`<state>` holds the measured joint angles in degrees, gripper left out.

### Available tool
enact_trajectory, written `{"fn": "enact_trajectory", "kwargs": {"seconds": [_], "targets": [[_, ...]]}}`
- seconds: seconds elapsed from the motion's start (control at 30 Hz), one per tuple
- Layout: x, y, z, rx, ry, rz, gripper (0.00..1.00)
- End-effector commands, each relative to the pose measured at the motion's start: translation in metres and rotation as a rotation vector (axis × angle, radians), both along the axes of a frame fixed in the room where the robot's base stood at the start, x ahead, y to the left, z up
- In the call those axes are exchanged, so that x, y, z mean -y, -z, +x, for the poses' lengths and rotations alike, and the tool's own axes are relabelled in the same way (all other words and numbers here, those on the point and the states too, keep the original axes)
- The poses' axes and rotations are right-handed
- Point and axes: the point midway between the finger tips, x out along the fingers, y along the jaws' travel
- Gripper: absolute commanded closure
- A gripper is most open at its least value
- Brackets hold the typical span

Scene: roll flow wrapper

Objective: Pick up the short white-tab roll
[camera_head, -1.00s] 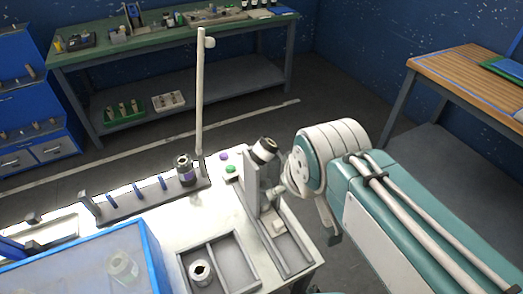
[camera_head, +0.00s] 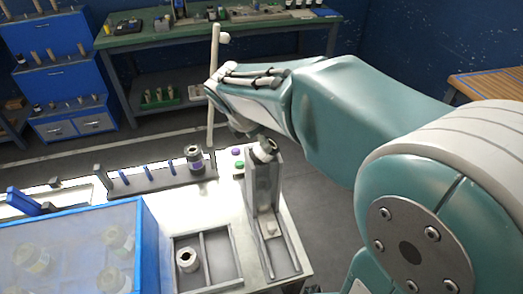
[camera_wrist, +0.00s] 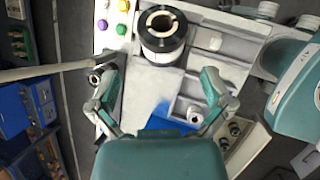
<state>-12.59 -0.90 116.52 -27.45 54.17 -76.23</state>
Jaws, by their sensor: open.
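A short pale roll (camera_head: 187,260) stands in a divided grey tray (camera_head: 238,284); a small pale round piece in the wrist view (camera_wrist: 195,113) may be the same roll. I cannot tell which is the white-tab one. My gripper (camera_wrist: 158,80) is open and empty, its fingers spread below the stand's roll in the picture. In the head view the gripper is mostly hidden by my arm.
Purple and green buttons (camera_head: 238,165) and a thin white pole (camera_head: 212,100) are near the stand. A blue-edged clear box (camera_head: 75,245) fills the front left.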

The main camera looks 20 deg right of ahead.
Motion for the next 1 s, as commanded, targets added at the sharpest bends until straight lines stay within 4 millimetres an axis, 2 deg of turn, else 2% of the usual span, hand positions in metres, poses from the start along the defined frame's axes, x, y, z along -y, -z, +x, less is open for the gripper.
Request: {"fn": "enact_trajectory", "kwargs": {"seconds": [0.1, 0.27, 0.53, 0.83, 0.87, 0.9, 0.97, 1.0], "targets": [[0.007, 0.014, 0.004, 0.000, 0.003, 0.003, 0.00], [0.010, 0.025, 0.008, 0.000, 0.004, 0.002, 0.00], [0.021, 0.061, 0.018, -0.001, 0.004, 0.002, 0.00], [0.023, 0.066, 0.020, 0.003, 0.003, 0.004, 0.00], [0.023, 0.066, 0.020, 0.002, 0.004, 0.004, 0.09], [0.023, 0.066, 0.020, 0.002, 0.004, 0.004, 0.27], [0.023, 0.066, 0.020, 0.002, 0.004, 0.004, 0.53], [0.023, 0.066, 0.020, 0.002, 0.004, 0.004, 0.71]]}}
